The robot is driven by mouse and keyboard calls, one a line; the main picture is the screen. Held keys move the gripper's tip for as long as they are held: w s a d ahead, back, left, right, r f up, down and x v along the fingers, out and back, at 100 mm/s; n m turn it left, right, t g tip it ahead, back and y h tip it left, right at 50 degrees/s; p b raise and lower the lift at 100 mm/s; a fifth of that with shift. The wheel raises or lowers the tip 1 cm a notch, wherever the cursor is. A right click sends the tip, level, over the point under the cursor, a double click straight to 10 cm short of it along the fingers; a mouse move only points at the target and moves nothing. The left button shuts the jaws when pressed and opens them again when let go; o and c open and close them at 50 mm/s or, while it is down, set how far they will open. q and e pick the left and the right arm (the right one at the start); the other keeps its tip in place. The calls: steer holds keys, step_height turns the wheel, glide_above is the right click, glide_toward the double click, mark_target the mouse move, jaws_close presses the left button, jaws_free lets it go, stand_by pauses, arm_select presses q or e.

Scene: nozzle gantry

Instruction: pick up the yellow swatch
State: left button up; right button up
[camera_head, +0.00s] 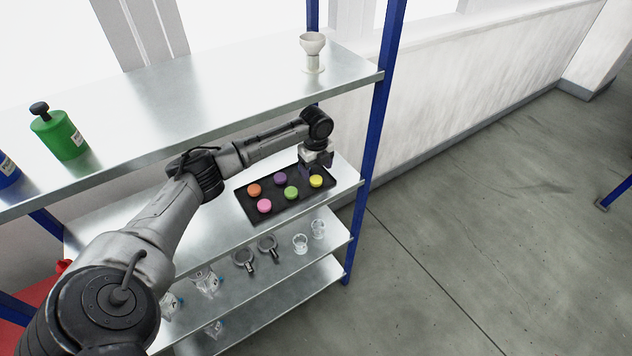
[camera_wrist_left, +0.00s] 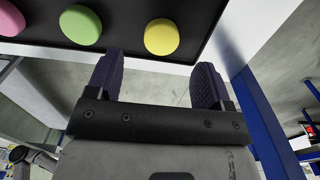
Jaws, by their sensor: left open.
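The yellow swatch (camera_head: 316,181) is a small round disc at the right end of a black tray (camera_head: 246,208) on the middle shelf. It also shows in the left wrist view (camera_wrist_left: 161,37), just beyond the fingertips. My left gripper (camera_head: 318,163) is by the tray's right end, close to the yellow swatch. In the left wrist view its two dark fingers (camera_wrist_left: 158,75) are apart, with nothing between them. The yellow swatch lies ahead of the gap between the fingers, apart from them. My right gripper is not in view.
Green (camera_head: 291,193), purple (camera_head: 280,178), orange (camera_head: 254,190) and pink (camera_head: 264,206) swatches share the tray. A blue shelf post (camera_head: 368,150) stands right of the gripper. The upper shelf (camera_head: 230,85) carries a white funnel-like cup (camera_head: 312,50) and a green bottle (camera_head: 60,135). Glassware sits on the shelf below.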

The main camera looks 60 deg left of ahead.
mark_target(316, 179)
arm_select(q)
step_height(316, 179, down, 5)
steer(key=shift+a, duration=0.1)
stand_by(0.3)
steer(key=shift+r, duration=0.1)
steer(key=c, duration=1)
